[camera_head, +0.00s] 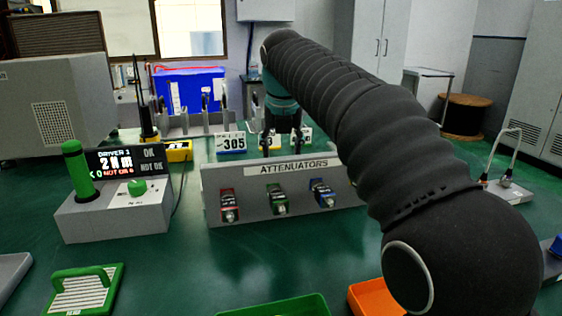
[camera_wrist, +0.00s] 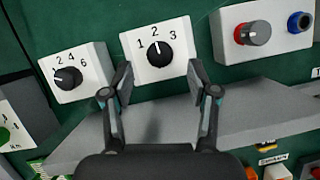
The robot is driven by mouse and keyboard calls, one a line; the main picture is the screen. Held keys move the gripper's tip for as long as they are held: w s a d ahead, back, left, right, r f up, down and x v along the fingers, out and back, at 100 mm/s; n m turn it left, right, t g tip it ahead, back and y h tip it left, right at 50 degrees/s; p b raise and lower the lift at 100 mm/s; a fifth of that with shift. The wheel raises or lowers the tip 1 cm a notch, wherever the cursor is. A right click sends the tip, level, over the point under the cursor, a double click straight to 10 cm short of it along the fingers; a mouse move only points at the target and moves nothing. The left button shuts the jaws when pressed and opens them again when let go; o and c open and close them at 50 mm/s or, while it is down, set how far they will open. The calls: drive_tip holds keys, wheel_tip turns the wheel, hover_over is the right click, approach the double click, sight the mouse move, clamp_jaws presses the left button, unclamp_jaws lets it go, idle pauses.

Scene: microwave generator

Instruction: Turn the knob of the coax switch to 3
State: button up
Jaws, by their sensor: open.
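The coax switch is a white box (camera_wrist: 177,70) marked 1, 2 and 3, with a black round knob (camera_wrist: 160,56) at the upper middle of the wrist view. The knob's white mark appears to point up, toward 2. My gripper (camera_wrist: 159,77) is open and empty. Its two fingertips lie on either side of the box's lower part in the picture, with the knob between and above them, apart from it. In the head view my gripper (camera_head: 283,137) points down behind the attenuator rack, and the switch is largely hidden there.
A second white box with a black knob (camera_wrist: 68,77), marked 2, 4, 6, stands to the left. The grey attenuator rack (camera_head: 245,212) stands in front of my gripper.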

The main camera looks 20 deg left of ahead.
drive_tip(key=shift+x, duration=2.25)
drive_tip(key=shift+s, duration=0.1)
clamp_jaws()
drive_tip(key=shift+m, duration=0.4)
drive_tip(key=shift+a+f+m+h, duration=0.1)
drive_tip(key=shift+m+h, duration=0.5)
drive_tip(key=shift+m, duration=0.7)
drive_tip(key=shift+m+h, duration=0.6)
drive_tip(key=shift+m, duration=0.7)
unclamp_jaws()
